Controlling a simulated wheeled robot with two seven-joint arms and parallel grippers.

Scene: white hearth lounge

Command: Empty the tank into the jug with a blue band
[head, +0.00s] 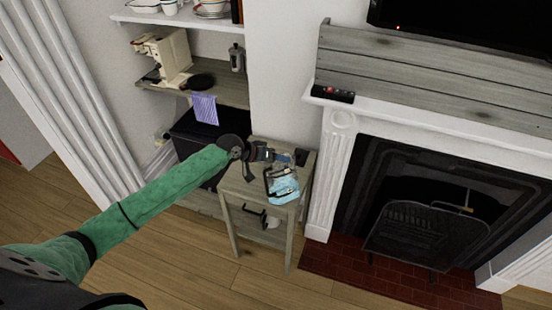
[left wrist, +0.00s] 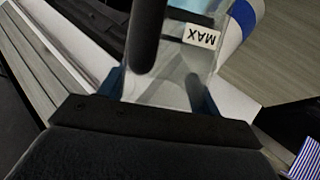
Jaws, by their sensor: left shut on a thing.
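My left gripper (head: 274,157) is over the small grey wooden table, shut on the tank. The tank (head: 282,186) looks clear and pale blue with a dark frame, at the table's front right. In the left wrist view the clear tank (left wrist: 172,82) fills the space past my gripper, with a white MAX label upside down on it. A dark bar crosses in front of it. The jug with a blue band (left wrist: 242,18) shows partly at the upper right there, white, close beside the tank. Its rim and the tank's contents are hard to make out. My right gripper is not in view.
The table (head: 230,190) has a lower shelf with a small white thing. A white fireplace surround (head: 338,160) stands close on the right. Open wooden floor lies in front.

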